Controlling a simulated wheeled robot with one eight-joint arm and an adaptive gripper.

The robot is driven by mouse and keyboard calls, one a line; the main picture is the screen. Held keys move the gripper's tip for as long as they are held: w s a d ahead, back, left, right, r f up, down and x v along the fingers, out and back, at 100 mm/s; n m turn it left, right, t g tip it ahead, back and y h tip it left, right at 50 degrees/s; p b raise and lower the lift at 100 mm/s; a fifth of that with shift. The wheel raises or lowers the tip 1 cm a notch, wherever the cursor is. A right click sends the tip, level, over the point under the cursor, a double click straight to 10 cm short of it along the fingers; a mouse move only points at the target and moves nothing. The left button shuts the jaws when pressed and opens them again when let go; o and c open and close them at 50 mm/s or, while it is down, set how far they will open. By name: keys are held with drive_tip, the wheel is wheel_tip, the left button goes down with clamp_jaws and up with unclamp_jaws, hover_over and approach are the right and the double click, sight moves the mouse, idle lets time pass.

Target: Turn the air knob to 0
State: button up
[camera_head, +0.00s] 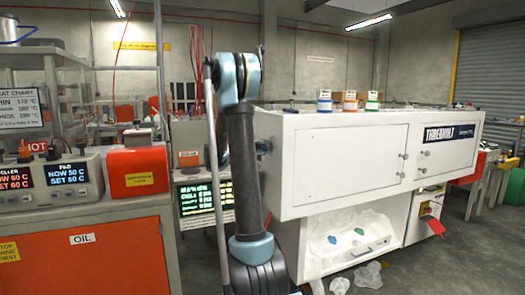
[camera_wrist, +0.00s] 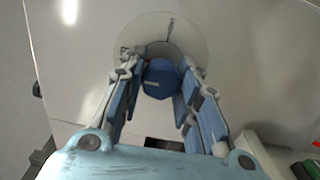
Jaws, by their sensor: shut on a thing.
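The air knob (camera_wrist: 161,82) is a dark blue, faceted knob with a small pale mark on its face, in the upper middle of the wrist view. It sits in front of a round pale dial plate (camera_wrist: 200,38) on a light panel. A dark mark stands on the plate above the knob; I cannot read any figures. My gripper (camera_wrist: 160,76) has its two blue-padded fingers around the knob, one on each side, shut on it. In the head view my arm hides most of this area, and the knob cannot be made out clearly.
A white cabinet (camera_head: 345,165) fills the right of the head view, with several small jars on top. An open bay with bags (camera_head: 345,240) lies below. An orange oil cabinet (camera_head: 90,262) with heater displays stands left. A green-text screen (camera_head: 195,197) is behind my arm.

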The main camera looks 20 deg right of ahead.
drive_tip(key=o, duration=1.1)
drive_tip(key=shift+f, duration=0.1)
drive_tip(key=a, duration=1.2)
drive_tip(key=shift+s, duration=0.1)
drive_tip(key=shift+s, duration=0.1)
